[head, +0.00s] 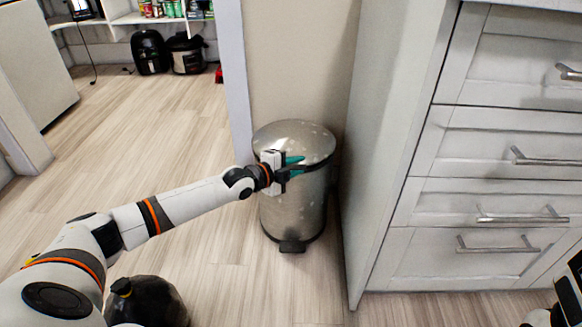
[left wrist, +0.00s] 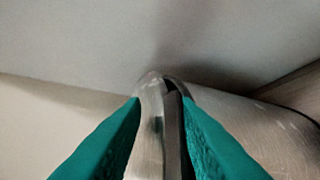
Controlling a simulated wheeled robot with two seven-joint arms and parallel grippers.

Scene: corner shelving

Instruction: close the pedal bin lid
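The pedal bin (head: 290,215) is a silver metal cylinder standing on the floor, with a dark pedal (head: 292,246) at its front. Its domed lid (head: 300,135) lies over the top and looks down or nearly down; a dark band shows at the rim in the left wrist view (left wrist: 172,125), and I cannot tell whether a gap remains there. My left gripper (head: 293,167) is at the front of the bin near the lid rim, its teal fingers apart. In the left wrist view the fingers (left wrist: 162,110) are spread, with the rim between them in the picture; contact is unclear.
A white drawer cabinet (head: 400,150) stands close on the bin's right, and a beige wall (head: 295,60) is behind it. Wooden floor (head: 150,130) is open to the left. Black appliances (head: 150,52) stand far back near shelves.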

